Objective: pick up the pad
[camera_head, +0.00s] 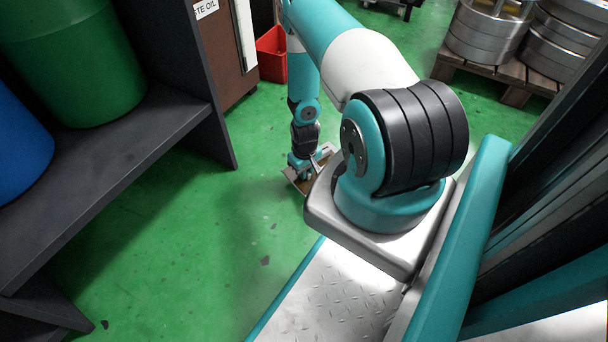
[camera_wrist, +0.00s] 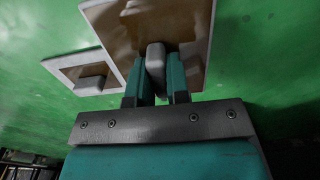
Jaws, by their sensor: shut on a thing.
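The pad is a brown plate with a pale rim and a grey block-shaped grip (camera_wrist: 156,58), filling the top middle of the wrist view (camera_wrist: 192,22). My gripper (camera_wrist: 157,68) has its two teal fingers on either side of that grip and is shut on it. In the head view my gripper (camera_head: 300,164) points down close to the green floor, with part of a plate (camera_head: 297,181) showing below it. Whether the pad touches the floor or hangs just above it, I cannot tell.
A second, smaller-looking plate (camera_wrist: 60,66) with a grey grip lies left of the pad in the wrist view. A dark shelf (camera_head: 130,130) holds a green drum (camera_head: 75,60) and a blue drum (camera_head: 18,145). A red bin (camera_head: 272,57) stands behind. Green floor (camera_head: 190,230) is open at lower left.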

